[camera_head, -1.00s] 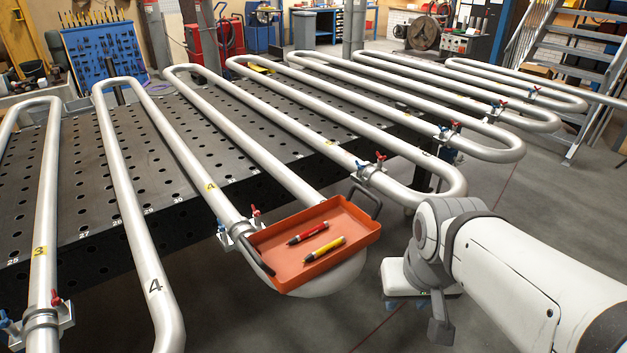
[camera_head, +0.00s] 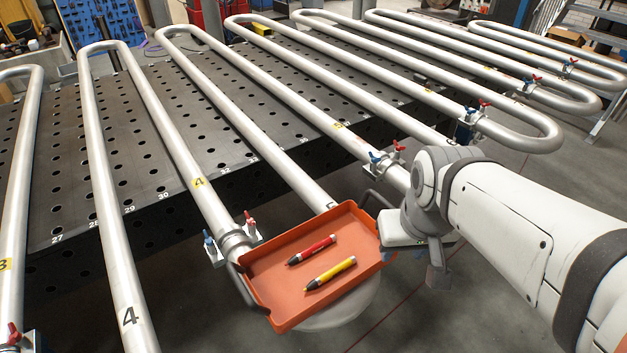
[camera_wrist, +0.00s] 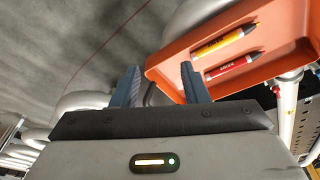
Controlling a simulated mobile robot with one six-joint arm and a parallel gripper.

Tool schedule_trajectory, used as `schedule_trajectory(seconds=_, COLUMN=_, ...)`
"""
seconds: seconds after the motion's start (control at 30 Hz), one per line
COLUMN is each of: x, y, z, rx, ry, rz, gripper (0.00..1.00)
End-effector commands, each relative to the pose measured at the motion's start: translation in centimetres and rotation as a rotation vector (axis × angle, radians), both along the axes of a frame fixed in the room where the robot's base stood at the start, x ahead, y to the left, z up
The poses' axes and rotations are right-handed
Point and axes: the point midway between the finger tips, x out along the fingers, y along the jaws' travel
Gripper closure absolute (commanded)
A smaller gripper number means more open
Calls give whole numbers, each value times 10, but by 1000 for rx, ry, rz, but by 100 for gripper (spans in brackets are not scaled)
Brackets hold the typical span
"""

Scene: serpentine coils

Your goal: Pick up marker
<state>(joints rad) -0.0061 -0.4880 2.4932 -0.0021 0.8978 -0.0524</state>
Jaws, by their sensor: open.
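A red marker (camera_head: 312,250) and a yellow marker (camera_head: 330,274) lie side by side, apart, in a shallow orange tray (camera_head: 262,272). In the wrist view the red marker (camera_wrist: 230,68) lies nearer my gripper than the yellow marker (camera_wrist: 224,41). The tray (camera_wrist: 178,62) shows beyond the right finger there. My gripper (camera_wrist: 160,84) is open and empty, with its two dark fingers apart. In the head view my arm's end is right of the tray, and the fingers are hidden.
The tray has dark handles at its sides and sits by the bends of pale serpentine pipes (camera_head: 160,135). Clamps with red and blue levers (camera_head: 387,155) stand on the pipes. A perforated dark table (camera_head: 140,160) lies beneath. Grey floor is open in front.

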Motion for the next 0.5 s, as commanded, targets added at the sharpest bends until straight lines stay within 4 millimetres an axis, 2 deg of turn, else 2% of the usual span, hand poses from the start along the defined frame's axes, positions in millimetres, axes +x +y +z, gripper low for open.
schedule_trajectory(seconds=0.17, x=26, y=18, z=7, rx=-64, ry=45, rz=356, gripper=59)
schedule_trajectory(seconds=0.37, x=67, y=53, z=4, rx=-158, ry=102, rz=986, gripper=59)
schedule_trajectory(seconds=0.5, x=91, y=82, z=-6, rx=-206, ry=131, rz=1423, gripper=59)
